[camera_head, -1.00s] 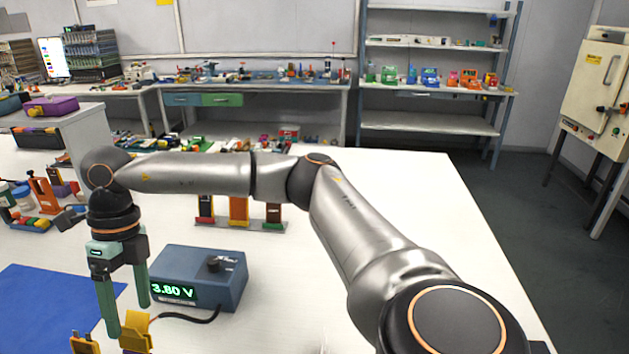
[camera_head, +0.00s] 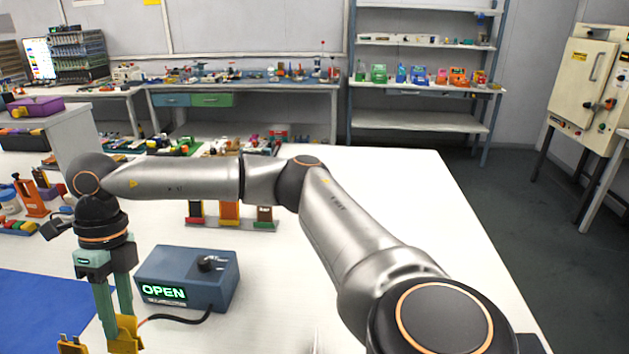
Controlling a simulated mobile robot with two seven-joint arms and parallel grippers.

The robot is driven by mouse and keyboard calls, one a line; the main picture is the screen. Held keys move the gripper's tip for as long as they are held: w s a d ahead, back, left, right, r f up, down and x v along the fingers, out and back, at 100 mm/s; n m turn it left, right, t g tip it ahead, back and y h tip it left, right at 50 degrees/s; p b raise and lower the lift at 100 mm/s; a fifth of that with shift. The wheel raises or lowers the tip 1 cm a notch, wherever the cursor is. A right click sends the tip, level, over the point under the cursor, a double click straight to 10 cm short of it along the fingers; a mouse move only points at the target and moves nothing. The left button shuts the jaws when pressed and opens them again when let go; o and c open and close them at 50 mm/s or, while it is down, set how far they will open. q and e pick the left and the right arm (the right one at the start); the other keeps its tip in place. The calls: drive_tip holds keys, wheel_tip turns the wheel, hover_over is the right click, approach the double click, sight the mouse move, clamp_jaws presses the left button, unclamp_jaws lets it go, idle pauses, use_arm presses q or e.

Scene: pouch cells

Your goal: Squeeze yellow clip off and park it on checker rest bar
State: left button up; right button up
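The yellow clip (camera_head: 126,338) is at the lower left of the head view, with a dark lead running from it to the checker. My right gripper (camera_head: 114,316) points down over it. Its green fingers are close together at the clip's upper part and appear shut on it. The blue checker box (camera_head: 192,278) stands just right of the gripper, with a dark knob and a green display reading OPEN. I cannot make out its rest bar. Another yellow piece (camera_head: 72,345) shows at the bottom edge, mostly cut off. My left gripper is out of view.
A blue mat (camera_head: 45,305) lies at the left. A rack with red, orange and green pieces (camera_head: 230,214) stands behind the checker, partly under my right forearm. An orange stand (camera_head: 32,198) is at the far left. The white table (camera_head: 430,215) is clear to the right.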

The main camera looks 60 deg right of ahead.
clamp_jaws()
drive_tip(key=shift+r, duration=0.15)
drive_tip(key=shift+p+v, duration=1.75)
drive_tip(key=shift+v, duration=0.35)
drive_tip(key=shift+s+d, duration=0.1)
